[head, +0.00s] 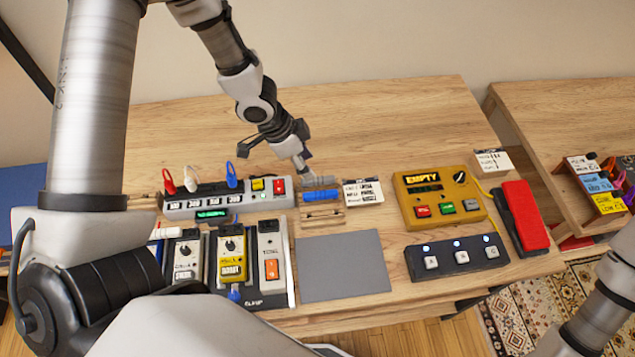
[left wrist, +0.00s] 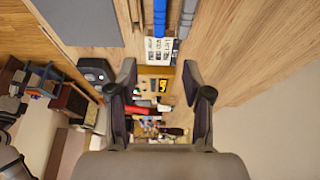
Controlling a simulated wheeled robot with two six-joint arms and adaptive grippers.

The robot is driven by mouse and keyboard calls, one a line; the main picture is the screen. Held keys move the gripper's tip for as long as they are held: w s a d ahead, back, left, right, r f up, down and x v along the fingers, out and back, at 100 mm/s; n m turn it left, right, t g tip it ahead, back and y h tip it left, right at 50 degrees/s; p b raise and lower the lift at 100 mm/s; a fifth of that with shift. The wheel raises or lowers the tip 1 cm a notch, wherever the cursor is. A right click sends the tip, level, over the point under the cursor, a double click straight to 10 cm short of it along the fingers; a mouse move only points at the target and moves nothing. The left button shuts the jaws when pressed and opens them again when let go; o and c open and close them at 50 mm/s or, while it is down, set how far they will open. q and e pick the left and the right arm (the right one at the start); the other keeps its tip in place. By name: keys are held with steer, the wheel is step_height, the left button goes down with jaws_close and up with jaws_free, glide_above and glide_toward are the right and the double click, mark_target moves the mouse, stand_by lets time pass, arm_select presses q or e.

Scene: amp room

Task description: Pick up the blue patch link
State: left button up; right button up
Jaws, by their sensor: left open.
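The blue patch link (head: 322,195) looks like a short blue rod lying across a small wooden rack (head: 322,216), beside a similar grey rod (head: 320,182). In the left wrist view the blue link (left wrist: 159,20) shows at the top edge, cut off by the frame, above and apart from the fingertips. My left gripper (head: 303,160) is just behind and above the rack in the head view. In the left wrist view my left gripper (left wrist: 160,78) has its fingers apart, with nothing held between them. My right gripper is out of view.
A labelled white card (head: 363,192) stands right of the rack, and a power strip with plugs (head: 215,205) stands left. Pedals (head: 228,258) are at front left. A yellow box (head: 438,198) and black footswitch (head: 458,258) are at right. A grey mat (head: 343,266) lies clear in front.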

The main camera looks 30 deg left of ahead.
arm_select(q)
steer(key=b, duration=0.5)
glide_toward(320, 194)
steer(key=shift+s+d+f, duration=0.1)
steer(key=shift+d+f, duration=0.3)
steer(key=shift+f, duration=0.15)
steer(key=x, duration=0.2)
steer(key=b+x, duration=0.1)
steer(key=x, duration=0.2)
steer(key=b+x, duration=0.1)
steer(key=x, duration=0.1)
steer(key=shift+w+a+f, duration=0.1)
steer(key=shift+w+f, duration=0.4)
jaws_close()
